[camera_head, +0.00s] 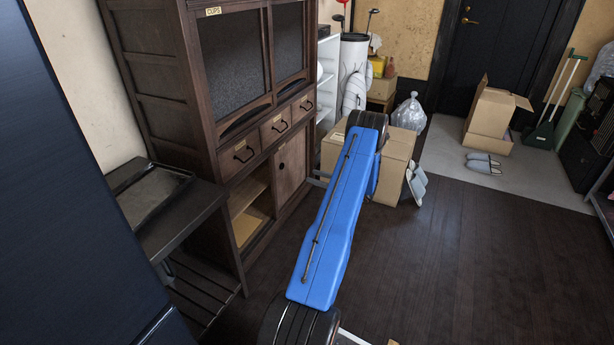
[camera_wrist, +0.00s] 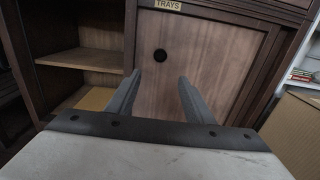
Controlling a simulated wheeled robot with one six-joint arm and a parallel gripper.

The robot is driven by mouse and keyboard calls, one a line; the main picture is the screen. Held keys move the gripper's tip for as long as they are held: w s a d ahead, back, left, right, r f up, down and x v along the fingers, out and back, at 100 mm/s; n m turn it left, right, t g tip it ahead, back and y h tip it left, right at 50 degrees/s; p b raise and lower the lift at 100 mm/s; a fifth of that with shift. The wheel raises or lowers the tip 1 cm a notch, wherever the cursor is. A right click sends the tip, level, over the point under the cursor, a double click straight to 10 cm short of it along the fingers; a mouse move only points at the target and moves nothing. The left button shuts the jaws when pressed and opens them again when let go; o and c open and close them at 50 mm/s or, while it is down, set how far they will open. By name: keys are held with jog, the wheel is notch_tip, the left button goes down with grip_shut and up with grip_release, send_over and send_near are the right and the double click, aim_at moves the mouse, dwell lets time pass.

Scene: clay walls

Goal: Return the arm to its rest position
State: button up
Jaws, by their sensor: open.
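My gripper (camera_wrist: 155,98) is open and empty in the wrist view, its two grey fingers apart. It faces the lower part of a dark wood cabinet, in front of a sliding door (camera_wrist: 205,55) with a round finger hole and a "TRAYS" label. In the head view my blue arm reaches forward toward the cabinet (camera_head: 150,65). The gripper itself is mostly hidden there behind the arm.
Left of the door is an open cabinet compartment with a shelf (camera_wrist: 80,60). A low dark table (camera_head: 180,215) stands at the left. A cardboard box (camera_head: 395,160) stands just beyond my arm. The wooden floor (camera_head: 470,260) to the right is clear.

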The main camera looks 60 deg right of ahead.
jog(key=shift+s, duration=0.75)
jog(key=shift+d, duration=0.1)
jog(key=shift+s, duration=0.1)
